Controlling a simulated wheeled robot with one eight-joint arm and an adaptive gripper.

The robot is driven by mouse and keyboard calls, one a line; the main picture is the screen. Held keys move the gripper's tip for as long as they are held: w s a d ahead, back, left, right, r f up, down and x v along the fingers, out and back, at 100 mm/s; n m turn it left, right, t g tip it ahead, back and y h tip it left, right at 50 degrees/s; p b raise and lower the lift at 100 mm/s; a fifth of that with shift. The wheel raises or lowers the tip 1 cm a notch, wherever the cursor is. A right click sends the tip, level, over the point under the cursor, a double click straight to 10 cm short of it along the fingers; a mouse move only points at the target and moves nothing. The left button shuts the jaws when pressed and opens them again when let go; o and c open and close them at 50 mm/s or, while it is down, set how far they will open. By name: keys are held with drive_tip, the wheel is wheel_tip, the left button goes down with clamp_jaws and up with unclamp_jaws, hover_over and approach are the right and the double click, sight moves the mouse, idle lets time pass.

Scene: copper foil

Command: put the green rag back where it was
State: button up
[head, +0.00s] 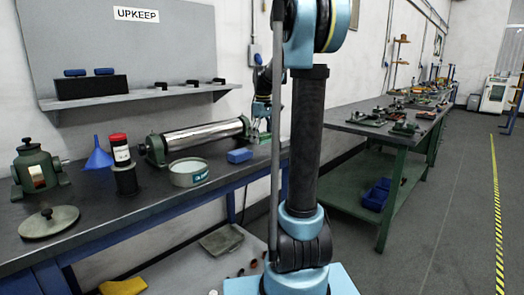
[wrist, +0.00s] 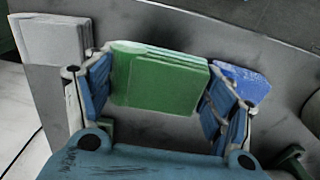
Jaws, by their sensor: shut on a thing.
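In the wrist view a folded green rag (wrist: 160,80) lies between the blue fingers of my gripper (wrist: 162,86). The fingers press on its left and right ends, so my gripper is shut on it. A grey surface (wrist: 270,40) is behind and beneath the rag; I cannot tell whether the rag touches it. The green rag does not show in the head view, where my arm hides part of the bench and shelf.
A folded grey cloth (wrist: 52,38) lies left of the rag and a blue one (wrist: 243,80) close on its right. In the head view the workbench (head: 140,220) holds a metal roller (head: 203,137), a tin (head: 188,173) and a blue block-like thing (head: 240,156). The UPKEEP shelf (head: 140,95) is above.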

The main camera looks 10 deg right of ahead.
sight(263, 153)
drive_tip(key=shift+f, duration=2.5)
drive_tip(key=o, duration=1)
drive_tip(key=shift+s, duration=0.1)
wheel_tip(263, 153, up, 12)
drive_tip(key=s+f+m+t, duration=0.15)
drive_tip(key=s+f, duration=0.35)
drive_tip(key=s, duration=0.5)
drive_tip(key=s+f+m, duration=0.2)
drive_tip(key=s+f, duration=0.2)
drive_tip(key=s, duration=0.7)
drive_tip(key=s+f+m, duration=0.3)
drive_tip(key=s+f, duration=1)
drive_tip(key=f, duration=0.2)
drive_tip(key=shift+s+a+f+t, duration=0.2)
drive_tip(key=shift+s+f+t, duration=0.05)
drive_tip(key=shift+s+t, duration=0.1)
